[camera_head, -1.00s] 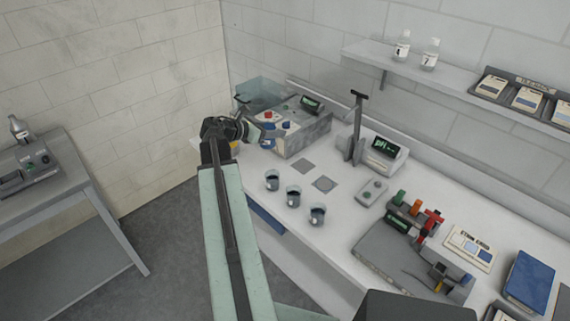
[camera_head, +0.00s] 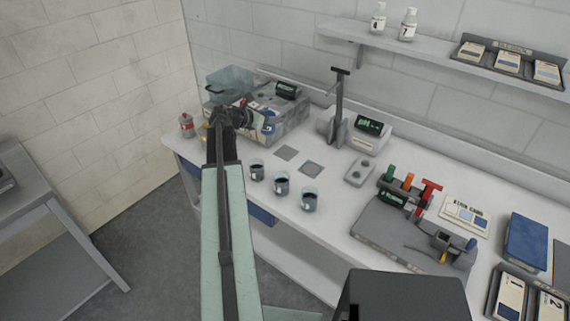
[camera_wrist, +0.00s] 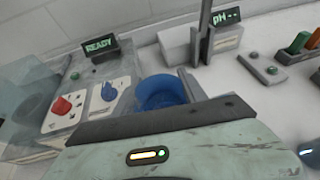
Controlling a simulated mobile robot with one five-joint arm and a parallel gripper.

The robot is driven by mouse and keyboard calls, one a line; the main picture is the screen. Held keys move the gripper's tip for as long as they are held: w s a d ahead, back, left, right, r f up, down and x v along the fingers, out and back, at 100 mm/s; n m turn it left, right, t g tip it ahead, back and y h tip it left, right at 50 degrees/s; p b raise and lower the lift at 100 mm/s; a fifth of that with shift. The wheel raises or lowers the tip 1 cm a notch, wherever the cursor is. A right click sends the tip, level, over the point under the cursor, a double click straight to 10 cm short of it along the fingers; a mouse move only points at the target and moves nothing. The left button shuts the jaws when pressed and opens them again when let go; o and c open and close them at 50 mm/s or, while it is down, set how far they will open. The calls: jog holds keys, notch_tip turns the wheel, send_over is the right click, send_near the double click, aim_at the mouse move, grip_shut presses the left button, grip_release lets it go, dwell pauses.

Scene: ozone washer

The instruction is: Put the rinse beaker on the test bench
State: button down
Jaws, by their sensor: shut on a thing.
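The rinse beaker, which I take to be the blue cup (camera_wrist: 163,90), sits at the jaws in the wrist view. My gripper (camera_wrist: 163,98) is shut on it; one grey finger shows along its right side. In the head view my gripper (camera_head: 243,116) is over the front of the grey washer, and the cup is hidden or too small to make out. The white bench (camera_head: 330,225) runs along the wall; I take it to be the test bench. Its top has a plain grey square (camera_head: 286,153) and a square with a round mark (camera_head: 311,168).
Three dark-filled beakers (camera_head: 282,183) stand near the bench's front edge. The washer (camera_wrist: 88,85) has red and blue knobs and a READY display. A pH meter (camera_head: 366,134), a stand (camera_head: 339,105) and a red-labelled bottle (camera_head: 187,125) are also on the bench.

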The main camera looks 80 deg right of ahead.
jog(key=s+d+f+b, duration=0.2)
jog(key=s+d+f, duration=0.25)
jog(key=s, duration=0.25)
jog(key=f+b, duration=0.6)
jog(key=b, duration=0.1)
jog(key=f+b, duration=0.3)
jog(key=shift+w+d+f, duration=0.15)
jog(key=shift+w+f, duration=0.1)
jog(key=shift+f, duration=0.1)
jog(key=shift+r, duration=0.2)
jog(key=shift+f, duration=0.1)
jog(key=c, duration=0.6)
grip_release()
jog(key=shift+c, duration=0.2)
